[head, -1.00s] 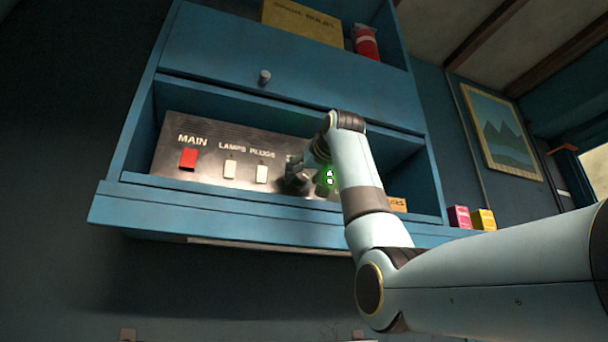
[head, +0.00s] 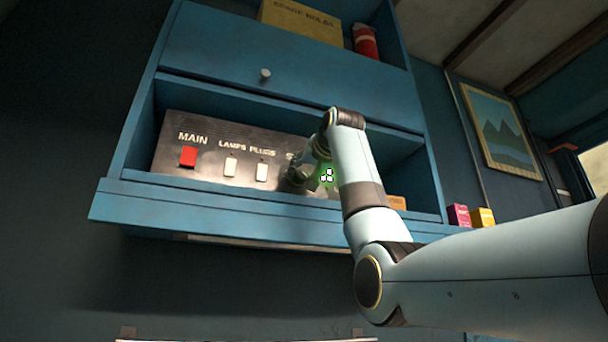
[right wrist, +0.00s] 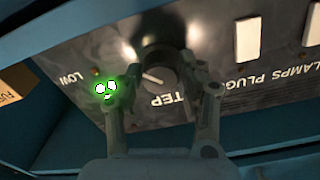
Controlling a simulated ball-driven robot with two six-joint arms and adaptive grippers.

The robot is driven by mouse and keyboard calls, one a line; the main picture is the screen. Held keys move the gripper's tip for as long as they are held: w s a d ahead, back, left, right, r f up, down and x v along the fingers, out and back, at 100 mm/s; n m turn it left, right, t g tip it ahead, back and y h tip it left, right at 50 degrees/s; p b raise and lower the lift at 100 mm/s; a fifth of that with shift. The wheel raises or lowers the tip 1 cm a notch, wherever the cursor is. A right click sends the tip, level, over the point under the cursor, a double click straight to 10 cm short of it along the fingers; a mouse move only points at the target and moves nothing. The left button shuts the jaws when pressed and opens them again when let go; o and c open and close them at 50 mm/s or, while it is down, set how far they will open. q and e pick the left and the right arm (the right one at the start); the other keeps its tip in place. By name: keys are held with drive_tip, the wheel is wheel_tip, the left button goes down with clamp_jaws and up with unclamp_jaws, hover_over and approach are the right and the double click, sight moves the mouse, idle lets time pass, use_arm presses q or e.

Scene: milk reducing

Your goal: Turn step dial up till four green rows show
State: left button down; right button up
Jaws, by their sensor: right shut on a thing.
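The step dial (right wrist: 162,45) is a dark round knob on the panel. In the right wrist view the panel is upside down, with part of the STEP label below the knob. My right gripper (right wrist: 163,74) has its fingers on both sides of the knob and is shut on it. In the head view my right gripper (head: 302,176) hides most of the dial. A green glow with several white spots (head: 327,175) shows beside the gripper; it also shows in the right wrist view (right wrist: 105,90). I cannot make out separate rows. My left gripper is not in view.
The panel (head: 212,148) sits inside a blue cabinet (head: 290,60). The red MAIN switch (head: 188,156) and white LAMPS (head: 230,167) and PLUGS (head: 262,172) switches stand left of the gripper. A cabinet ledge (head: 200,218) runs below.

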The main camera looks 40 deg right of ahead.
drive_tip(key=shift+m, duration=1.5)
drive_tip(key=o, duration=1.1)
drive_tip(key=shift+o, duration=0.2)
drive_tip(key=v, duration=1.2)
